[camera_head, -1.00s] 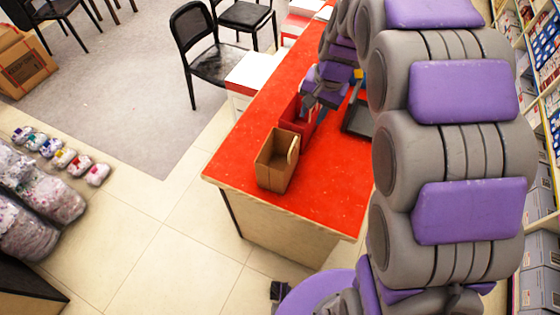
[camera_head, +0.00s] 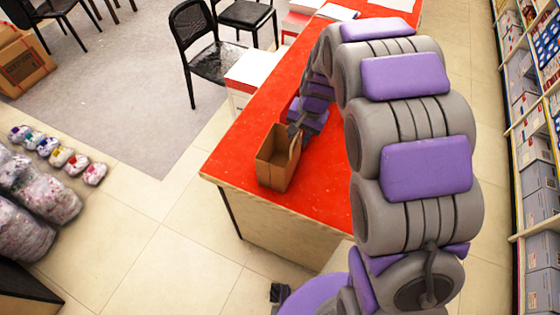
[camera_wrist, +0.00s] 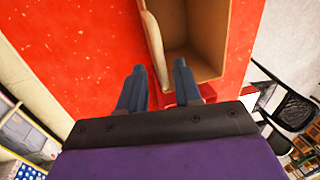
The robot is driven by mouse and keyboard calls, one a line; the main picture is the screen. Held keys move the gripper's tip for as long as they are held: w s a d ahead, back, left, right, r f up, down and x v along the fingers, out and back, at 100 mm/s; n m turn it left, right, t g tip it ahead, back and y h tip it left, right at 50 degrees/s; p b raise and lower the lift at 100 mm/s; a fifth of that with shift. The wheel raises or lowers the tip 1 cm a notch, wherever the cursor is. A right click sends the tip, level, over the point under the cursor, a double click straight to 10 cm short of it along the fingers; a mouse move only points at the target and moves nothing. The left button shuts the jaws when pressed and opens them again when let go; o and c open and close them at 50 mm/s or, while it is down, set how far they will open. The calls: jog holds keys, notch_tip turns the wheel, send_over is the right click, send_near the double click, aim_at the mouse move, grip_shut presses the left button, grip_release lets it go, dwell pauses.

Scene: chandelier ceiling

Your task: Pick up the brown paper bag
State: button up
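The brown paper bag (camera_head: 268,174) stands upright and open-topped on the red table, near its front left corner. It also shows in the wrist view (camera_wrist: 205,50), with a pale handle standing along its left side. My gripper (camera_head: 294,132) is at the bag's back right edge. In the wrist view my gripper (camera_wrist: 159,66) has its two fingers apart, and the lower part of the handle appears between them. I cannot tell whether a finger touches the bag.
The red table (camera_head: 225,165) is clear left of the bag. A red container, mostly hidden by my gripper, is behind the bag. A white and red box (camera_head: 250,72) and a black chair (camera_head: 210,65) stand beyond the table's left edge. Shelves (camera_head: 535,150) line the right side.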

jog(key=shift+a, duration=0.15)
grip_shut()
jog(key=shift+r, duration=0.15)
dwell(0.5)
